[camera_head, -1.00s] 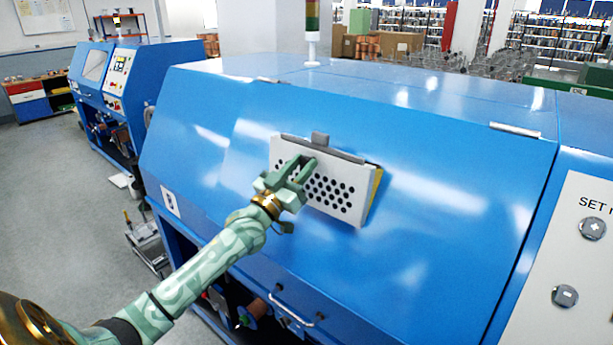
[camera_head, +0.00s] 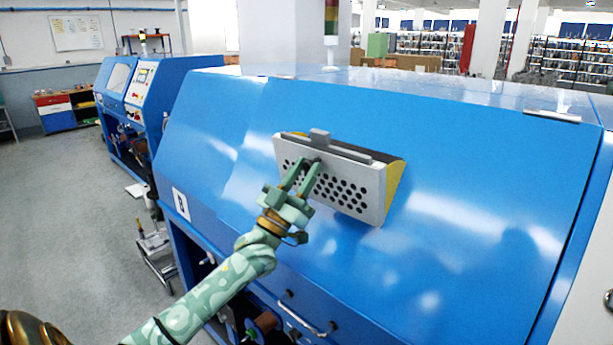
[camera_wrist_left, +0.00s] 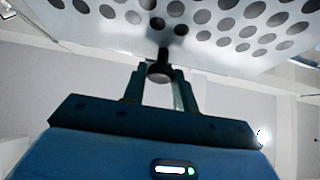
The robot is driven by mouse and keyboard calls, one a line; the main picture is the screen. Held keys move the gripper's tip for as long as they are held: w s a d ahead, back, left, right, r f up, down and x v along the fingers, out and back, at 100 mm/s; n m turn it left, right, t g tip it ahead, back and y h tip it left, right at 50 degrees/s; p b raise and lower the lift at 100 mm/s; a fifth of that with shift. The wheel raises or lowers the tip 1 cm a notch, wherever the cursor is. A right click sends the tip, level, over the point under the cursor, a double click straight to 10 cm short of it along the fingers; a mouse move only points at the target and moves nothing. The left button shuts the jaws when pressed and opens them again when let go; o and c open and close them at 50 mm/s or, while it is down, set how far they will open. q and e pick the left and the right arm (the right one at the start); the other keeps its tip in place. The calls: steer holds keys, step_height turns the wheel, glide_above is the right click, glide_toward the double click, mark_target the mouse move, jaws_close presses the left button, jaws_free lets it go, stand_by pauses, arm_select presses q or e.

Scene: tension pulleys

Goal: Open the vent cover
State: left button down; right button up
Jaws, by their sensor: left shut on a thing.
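The vent cover (camera_head: 352,192) is a pale plate with rows of dark round holes, on the sloped blue front of a machine. A grey hinge bar (camera_head: 322,147) runs along its top. Its lower edge stands out from the panel, and a yellow side (camera_head: 396,180) shows at its right. My left gripper (camera_head: 307,172) is at the cover's left half. In the left wrist view it is shut on a small dark knob (camera_wrist_left: 158,72) under the perforated cover (camera_wrist_left: 215,22). The opening behind the cover is hidden. My right gripper is not in view.
The blue machine (camera_head: 470,160) fills the middle and right. A metal handle (camera_head: 308,318) is low on its front. A second blue machine (camera_head: 150,95) stands behind at the left. Grey floor (camera_head: 60,210) is clear at the left.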

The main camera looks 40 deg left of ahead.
arm_select(q)
steer(key=shift+y, duration=0.3)
steer(key=c, duration=1.1)
jaws_free()
steer(key=shift+f, duration=0.1)
steer(key=b+v, duration=0.2)
steer(key=v, duration=1.4)
steer(key=shift+a+f+b, duration=0.1)
steer(key=shift+f+b, duration=0.1)
steer(key=shift+b, duration=0.15)
steer(key=shift+f, duration=0.1)
